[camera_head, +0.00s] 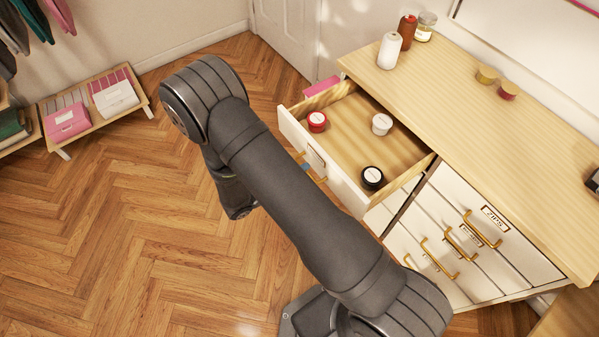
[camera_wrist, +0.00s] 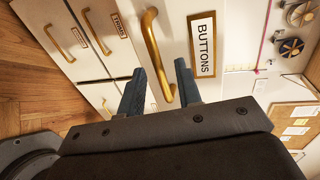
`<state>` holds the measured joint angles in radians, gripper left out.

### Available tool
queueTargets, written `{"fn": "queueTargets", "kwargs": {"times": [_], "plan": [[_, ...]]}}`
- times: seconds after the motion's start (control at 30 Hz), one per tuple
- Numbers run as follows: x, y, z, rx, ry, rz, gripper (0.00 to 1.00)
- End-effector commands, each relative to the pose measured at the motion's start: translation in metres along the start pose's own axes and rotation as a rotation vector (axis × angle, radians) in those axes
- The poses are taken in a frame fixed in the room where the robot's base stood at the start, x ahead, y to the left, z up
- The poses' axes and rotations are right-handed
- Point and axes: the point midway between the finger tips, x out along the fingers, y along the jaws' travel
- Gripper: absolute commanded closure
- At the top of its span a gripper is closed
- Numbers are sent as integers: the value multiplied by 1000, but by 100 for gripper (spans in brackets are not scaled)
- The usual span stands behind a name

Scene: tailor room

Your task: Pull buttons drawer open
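The buttons drawer (camera_head: 347,191) stands pulled out from the dresser in the head view, its inside showing. Its white front with the BUTTONS label (camera_wrist: 203,46) fills the upper middle of the wrist view. Its gold handle (camera_wrist: 154,48) passes between the two fingers of my gripper (camera_wrist: 159,68). The fingers are apart, one on each side of the handle, with gaps visible. In the head view my arm hides most of the gripper and part of the drawer front.
Inside the drawer are a red tub (camera_head: 317,121), a white tub (camera_head: 382,124) and a black tub (camera_head: 373,177). A zips drawer (camera_head: 497,215) is shut at right. Thread spools (camera_head: 390,50) stand on the dresser top (camera_head: 480,105).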

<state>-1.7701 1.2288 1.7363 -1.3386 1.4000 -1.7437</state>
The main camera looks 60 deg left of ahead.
Motion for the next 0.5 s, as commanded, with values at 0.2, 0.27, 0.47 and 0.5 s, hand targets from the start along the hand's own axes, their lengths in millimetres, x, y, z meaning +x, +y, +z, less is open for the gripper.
{"fn": "queueTargets", "kwargs": {"times": [0.2, 0.27, 0.47, 0.5], "plan": [[-15, 0, 1, 1, -4, 0, 68], [-25, 0, 1, 1, -5, 0, 68], [-69, 0, 1, 2, -6, 1, 68], [-79, 0, 1, 2, -6, 1, 68]]}}
